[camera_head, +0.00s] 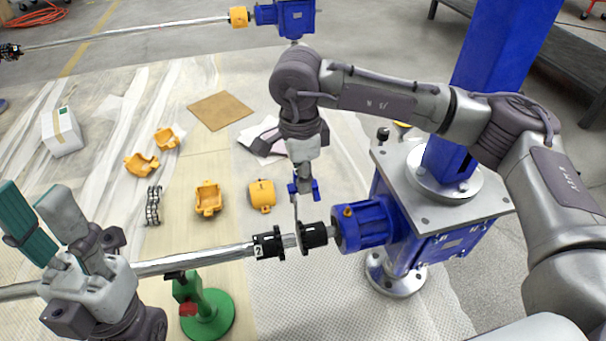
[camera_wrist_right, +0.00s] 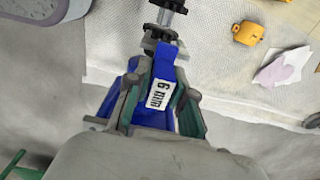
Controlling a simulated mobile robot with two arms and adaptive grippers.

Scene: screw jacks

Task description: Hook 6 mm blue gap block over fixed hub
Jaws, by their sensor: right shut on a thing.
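The blue gap block (camera_wrist_right: 145,67), labelled 6 mm, is held between the fingers of my right gripper (camera_wrist_right: 155,98). In the head view my right gripper (camera_head: 303,182) is above the coupling, and the block's thin grey plate (camera_head: 297,210) reaches down to the gap between two black hubs. The right hub (camera_head: 314,235) is beside the blue gearbox. The left hub (camera_head: 267,245), marked 2, is on the long shaft. I cannot tell whether the plate touches or straddles the right hub. My left gripper (camera_head: 45,230) is open and empty at lower left.
The silver shaft (camera_head: 195,260) runs left from the hubs, with a green stand (camera_head: 208,315) below. The blue gearbox (camera_head: 365,225) stands right of them. Orange coupling covers (camera_head: 208,198) and a chain (camera_head: 153,205) lie on the floor mat behind.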

